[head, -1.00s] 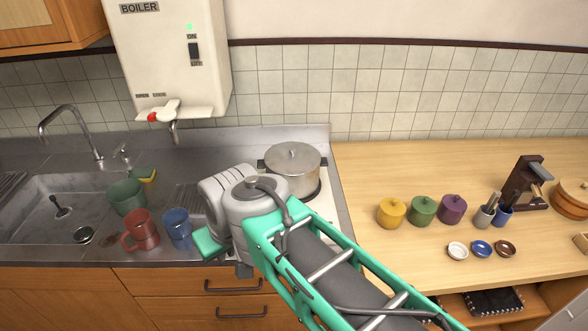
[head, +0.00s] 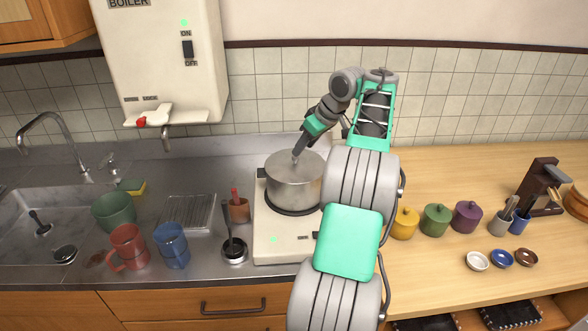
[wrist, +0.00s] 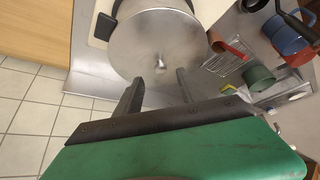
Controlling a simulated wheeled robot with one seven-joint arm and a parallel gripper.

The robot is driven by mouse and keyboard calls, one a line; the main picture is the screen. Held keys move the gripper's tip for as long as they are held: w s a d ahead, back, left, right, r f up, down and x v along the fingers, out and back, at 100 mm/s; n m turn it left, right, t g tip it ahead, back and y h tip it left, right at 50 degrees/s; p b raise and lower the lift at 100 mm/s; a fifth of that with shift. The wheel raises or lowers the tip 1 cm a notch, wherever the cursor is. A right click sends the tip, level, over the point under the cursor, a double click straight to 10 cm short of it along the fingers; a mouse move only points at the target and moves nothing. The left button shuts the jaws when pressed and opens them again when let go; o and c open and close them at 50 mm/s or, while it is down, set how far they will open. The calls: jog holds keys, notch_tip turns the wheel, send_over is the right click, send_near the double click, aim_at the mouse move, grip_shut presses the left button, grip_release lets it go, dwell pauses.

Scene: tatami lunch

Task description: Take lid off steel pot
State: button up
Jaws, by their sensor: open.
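The steel pot (head: 294,188) stands on the white stove at the middle of the counter. Its round lid (wrist: 157,42) is on it, and the lid's small knob (wrist: 160,65) shows in the wrist view. My gripper (head: 297,155) comes down over the lid from the upper right in the head view. In the wrist view my gripper (wrist: 158,84) is open, with its two fingers apart and the knob just ahead, between their lines. The fingers do not close on anything. Whether a finger touches the lid cannot be told.
A white stove (head: 270,245) bears the pot. To its left are a black ladle in a holder (head: 234,250), a red mug (head: 128,246), a blue mug (head: 173,245) and a green pot (head: 113,212). Several coloured jars, including a yellow one (head: 404,223), stand right of my arm.

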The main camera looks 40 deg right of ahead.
aim_at(295, 162)
jog(key=b+x, duration=0.1)
jog(key=x, duration=0.4)
jog(key=shift+w+a+f+b, duration=0.15)
jog(key=shift+w+b, duration=0.1)
jog(key=shift+b, duration=0.15)
jog(key=shift+c, duration=0.6)
grip_shut()
